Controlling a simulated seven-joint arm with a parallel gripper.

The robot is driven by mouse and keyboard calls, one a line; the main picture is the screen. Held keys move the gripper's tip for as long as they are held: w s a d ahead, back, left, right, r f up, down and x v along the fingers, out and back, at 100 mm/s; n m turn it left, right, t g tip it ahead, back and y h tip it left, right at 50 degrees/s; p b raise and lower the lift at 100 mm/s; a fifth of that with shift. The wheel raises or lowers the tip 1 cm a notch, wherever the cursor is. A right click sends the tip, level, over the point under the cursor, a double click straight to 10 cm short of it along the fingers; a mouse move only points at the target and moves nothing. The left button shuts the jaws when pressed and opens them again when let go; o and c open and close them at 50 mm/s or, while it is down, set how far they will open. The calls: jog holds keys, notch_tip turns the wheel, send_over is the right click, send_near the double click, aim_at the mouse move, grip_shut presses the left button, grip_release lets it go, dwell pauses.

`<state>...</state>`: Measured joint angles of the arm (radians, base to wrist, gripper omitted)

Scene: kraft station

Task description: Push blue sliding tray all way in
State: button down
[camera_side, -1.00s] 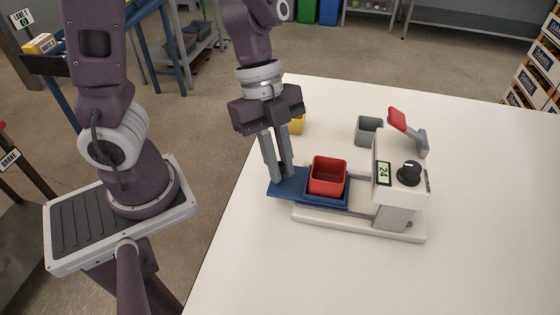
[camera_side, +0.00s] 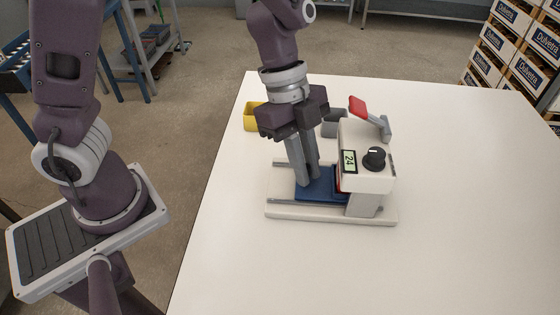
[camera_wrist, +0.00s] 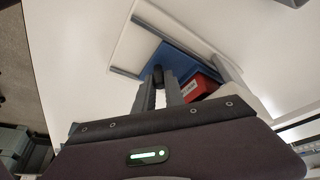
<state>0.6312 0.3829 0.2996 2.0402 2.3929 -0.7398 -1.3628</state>
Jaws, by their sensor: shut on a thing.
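The blue sliding tray (camera_side: 322,194) lies on the rails of the white machine (camera_side: 368,170), with its right part under the machine's head. It also shows in the wrist view (camera_wrist: 174,60). A red box (camera_wrist: 198,88) sits on the tray; in the side view the head hides most of it. My gripper (camera_side: 308,184) points down at the tray's left end, fingertips low at its surface. In the wrist view its fingers (camera_wrist: 158,74) are close together around a small dark piece at the tray, which looks like its knob.
The machine's pale base (camera_side: 290,212) has bare rail to the left of the tray. A raised red-ended lever (camera_side: 358,105) stands behind the head. A yellow bin (camera_side: 253,117) and a grey bin (camera_side: 334,123) stand behind. The front of the white table (camera_side: 300,275) is clear.

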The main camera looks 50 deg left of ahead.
jog(key=shift+w+d+r, duration=0.1)
jog(key=shift+w+d, duration=0.1)
jog(key=shift+w, duration=0.05)
jog(key=c, duration=1.4)
grip_release()
jog(key=v, duration=0.7)
jog(key=shift+s+a, duration=0.1)
